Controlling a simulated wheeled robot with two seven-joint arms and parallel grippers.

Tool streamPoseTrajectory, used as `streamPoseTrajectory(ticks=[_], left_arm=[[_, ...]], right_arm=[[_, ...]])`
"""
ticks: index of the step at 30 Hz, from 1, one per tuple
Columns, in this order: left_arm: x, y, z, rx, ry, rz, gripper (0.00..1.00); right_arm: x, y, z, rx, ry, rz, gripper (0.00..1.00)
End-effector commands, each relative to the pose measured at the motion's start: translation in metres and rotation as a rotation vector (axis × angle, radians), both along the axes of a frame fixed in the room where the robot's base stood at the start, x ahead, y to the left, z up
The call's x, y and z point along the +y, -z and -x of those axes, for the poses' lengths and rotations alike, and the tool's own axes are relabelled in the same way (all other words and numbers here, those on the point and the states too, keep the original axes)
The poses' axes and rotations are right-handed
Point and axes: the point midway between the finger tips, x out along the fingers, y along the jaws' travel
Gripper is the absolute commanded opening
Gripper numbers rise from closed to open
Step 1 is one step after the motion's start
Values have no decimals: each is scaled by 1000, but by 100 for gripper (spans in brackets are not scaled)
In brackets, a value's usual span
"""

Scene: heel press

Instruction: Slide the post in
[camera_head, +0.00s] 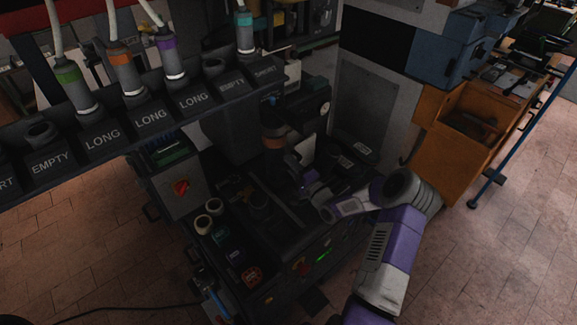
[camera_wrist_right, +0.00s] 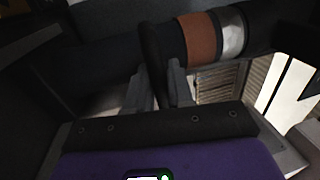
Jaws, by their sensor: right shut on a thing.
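The post (camera_head: 273,141) stands upright at the press in the head view, dark with an orange-brown band. In the right wrist view the post (camera_wrist_right: 197,40) lies across the top of the picture, with the brown band beside a silver-white one. My right gripper (camera_head: 290,160) is at the post, its arm coming in from the lower right. In the wrist view its fingers (camera_wrist_right: 160,85) are shut at a dark, rounded part of the post. The post's lower end and the opening beneath it are too dark to make out. My left gripper is not in view.
A dark rack (camera_head: 125,118) with slots labelled LONG, SHORT and EMPTY holds several colour-banded posts at the upper left. The press machine (camera_head: 300,255) has buttons on its front. An orange cabinet (camera_head: 440,140) stands at the right. Tiled floor (camera_head: 500,260) is clear at the lower right.

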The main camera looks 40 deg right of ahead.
Motion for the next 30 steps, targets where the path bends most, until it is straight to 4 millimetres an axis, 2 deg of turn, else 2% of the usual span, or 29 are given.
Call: streamPoseTrajectory(ticks=[3,4,7,17,30], left_arm=[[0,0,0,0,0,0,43],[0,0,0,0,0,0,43],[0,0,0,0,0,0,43],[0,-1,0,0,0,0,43],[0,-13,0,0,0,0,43]], right_arm=[[1,-3,-3,-5,1,0,0],[1,-3,-3,-5,1,0,25],[1,-3,-3,-5,0,1,39],[0,-1,2,-2,1,0,39],[-5,10,64,-3,2,-1,39]])
